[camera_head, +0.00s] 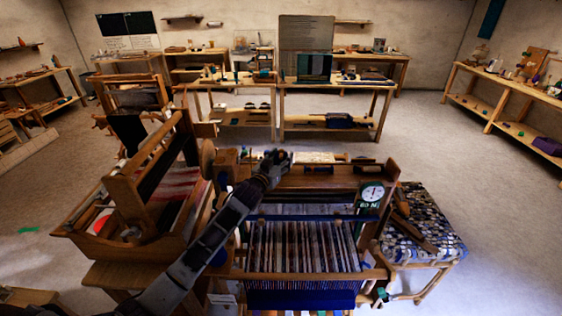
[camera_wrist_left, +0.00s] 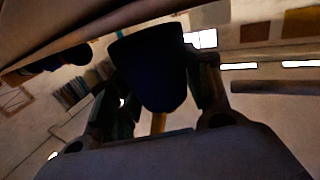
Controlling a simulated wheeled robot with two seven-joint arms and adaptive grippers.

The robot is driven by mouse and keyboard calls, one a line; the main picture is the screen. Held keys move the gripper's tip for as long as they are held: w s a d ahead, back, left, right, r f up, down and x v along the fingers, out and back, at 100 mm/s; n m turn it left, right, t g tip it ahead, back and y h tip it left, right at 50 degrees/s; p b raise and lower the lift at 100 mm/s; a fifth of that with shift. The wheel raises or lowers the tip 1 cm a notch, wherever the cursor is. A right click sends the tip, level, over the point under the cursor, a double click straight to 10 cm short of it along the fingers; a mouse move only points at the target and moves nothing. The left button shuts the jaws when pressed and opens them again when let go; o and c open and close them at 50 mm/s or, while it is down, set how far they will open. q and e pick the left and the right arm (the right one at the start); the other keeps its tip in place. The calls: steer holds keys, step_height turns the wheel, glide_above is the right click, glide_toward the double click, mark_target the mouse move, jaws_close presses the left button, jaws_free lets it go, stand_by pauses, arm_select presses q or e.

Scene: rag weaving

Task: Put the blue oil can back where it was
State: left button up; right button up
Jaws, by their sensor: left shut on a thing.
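My left gripper (camera_head: 280,160) reaches in over the loom in the middle of the head view, at the loom's back beam. In the left wrist view its two fingers stand on either side of a dark blue, rounded, tapering body, which I take for the blue oil can (camera_wrist_left: 150,70). The gripper is shut on it. In the head view the can is hidden behind the hand, or too small and dark to make out. My right gripper is not in view.
The loom (camera_head: 300,250) with striped cloth stands right in front, with a round dial (camera_head: 372,194) on its right. A second wooden loom (camera_head: 150,190) is on the left. A woven-topped bench (camera_head: 430,230) stands at the right. Open floor (camera_head: 505,225) lies beyond it.

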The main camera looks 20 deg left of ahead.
arm_select(q)
steer(key=shift+f, duration=0.55)
steer(key=shift+f, duration=0.15)
steer(key=o, duration=0.9)
steer(key=shift+o, duration=0.2)
steer(key=shift+s, duration=0.1)
steer(key=shift+s+a+b, duration=0.15)
steer(key=shift+s+a, duration=0.05)
steer(key=shift+s, duration=0.9)
steer(key=shift+s+a+b, duration=0.15)
steer(key=shift+s, duration=0.95)
steer(key=shift+s+a+b, duration=0.15)
steer(key=shift+s+a, duration=0.05)
steer(key=shift+s, duration=0.9)
steer(key=shift+s+a+b, duration=0.15)
steer(key=shift+s+a, duration=0.1)
steer(key=shift+s, duration=1.05)
steer(key=shift+s+a+b, duration=0.15)
steer(key=shift+s+a, duration=0.05)
steer(key=shift+s, duration=1.05)
